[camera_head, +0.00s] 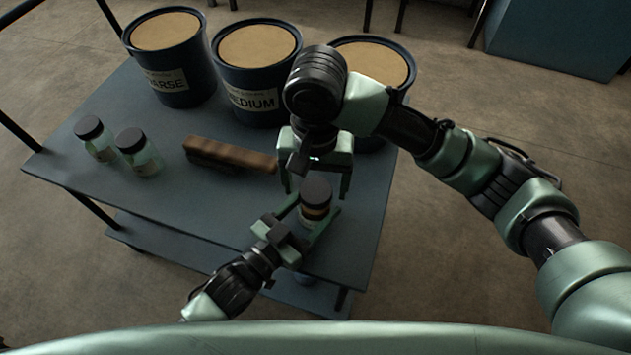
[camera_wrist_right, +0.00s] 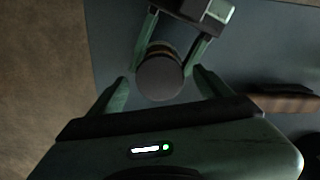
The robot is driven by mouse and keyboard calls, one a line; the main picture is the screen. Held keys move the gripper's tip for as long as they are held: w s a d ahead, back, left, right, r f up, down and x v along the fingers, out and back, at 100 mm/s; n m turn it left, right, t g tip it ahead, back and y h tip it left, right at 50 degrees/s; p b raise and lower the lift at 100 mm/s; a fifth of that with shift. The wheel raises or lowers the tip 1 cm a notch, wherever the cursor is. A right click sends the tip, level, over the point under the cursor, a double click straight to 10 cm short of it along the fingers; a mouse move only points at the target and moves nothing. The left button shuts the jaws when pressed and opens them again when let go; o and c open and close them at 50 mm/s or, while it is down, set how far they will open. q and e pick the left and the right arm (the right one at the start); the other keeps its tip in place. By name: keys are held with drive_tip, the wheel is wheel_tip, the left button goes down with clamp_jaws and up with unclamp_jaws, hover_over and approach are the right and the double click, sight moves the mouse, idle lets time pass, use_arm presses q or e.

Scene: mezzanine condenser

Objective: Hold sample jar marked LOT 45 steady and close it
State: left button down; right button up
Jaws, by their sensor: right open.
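A sample jar (camera_head: 315,212) with a black lid (camera_head: 316,188) and brown contents stands upright near the front right of the blue-grey cart top. Its label cannot be read here. My left gripper (camera_head: 317,209) comes from the front and has its fingers on both sides of the jar, below the lid. My right gripper (camera_head: 314,195) points down over the jar, open, one finger on each side of the lid. In the right wrist view the lid (camera_wrist_right: 160,78) lies between the open right fingertips (camera_wrist_right: 161,76), with gaps. Whether the lid is tight cannot be told.
Two other lidded jars (camera_head: 90,139) (camera_head: 139,152) stand at the cart's left. A wooden brush or block (camera_head: 230,155) lies mid-cart. Tubs marked COARSE (camera_head: 170,58) and MEDIUM (camera_head: 256,72) and a third tub (camera_head: 392,63) line the back. The cart top (camera_head: 190,205) is clear at front left.

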sight(304, 218)
wheel_tip(304, 218, up, 12)
idle(0.6)
use_arm(q)
drive_tip(key=shift+c, duration=1.4)
unclamp_jaws()
drive_tip(key=v, duration=0.8)
drive_tip(key=shift+p, duration=0.3)
use_arm(e)
drive_tip(key=shift+r, duration=0.25)
